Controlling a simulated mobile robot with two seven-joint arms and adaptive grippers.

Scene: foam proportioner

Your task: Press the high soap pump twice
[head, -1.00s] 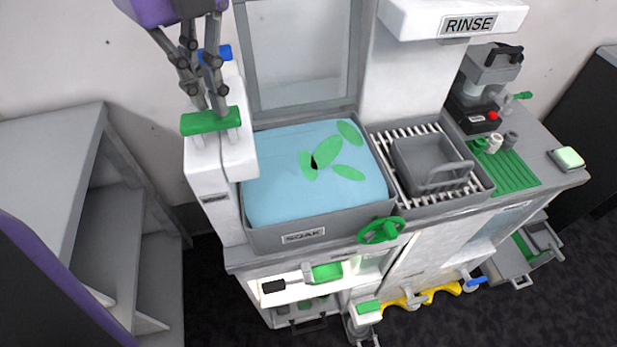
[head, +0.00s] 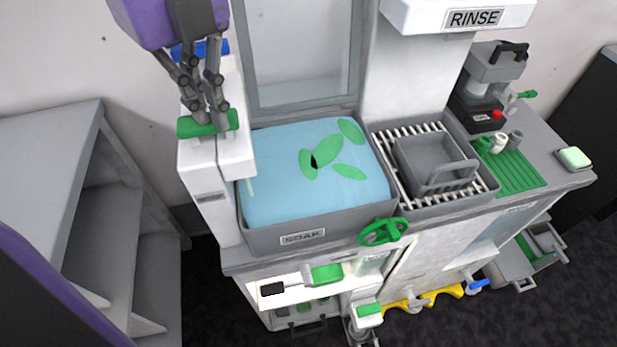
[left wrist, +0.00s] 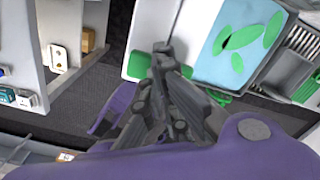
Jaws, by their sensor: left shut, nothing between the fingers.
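The tall white soap dispenser (head: 212,185) stands at the left end of the station, beside the soak basin (head: 300,237). A green pump bar (head: 190,127) lies across its top. My left gripper (head: 215,126) is shut and empty, pointing down, with its fingertips at the bar, apparently touching it from above. The fingers hide the bar's middle. A thin pale green streak (head: 250,187) shows below the dispenser's front, over the basin's edge. In the left wrist view the shut fingers (left wrist: 162,52) cover part of the green bar (left wrist: 140,66). My right gripper is not in view.
A blue bar (head: 188,49) is behind my left gripper. The basin holds blue liquid with green leaf shapes. A rinse rack (head: 483,188) with a grey basket stands to the right. A green valve wheel (head: 383,232) sticks out in front. Grey shelves (head: 70,150) stand to the left.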

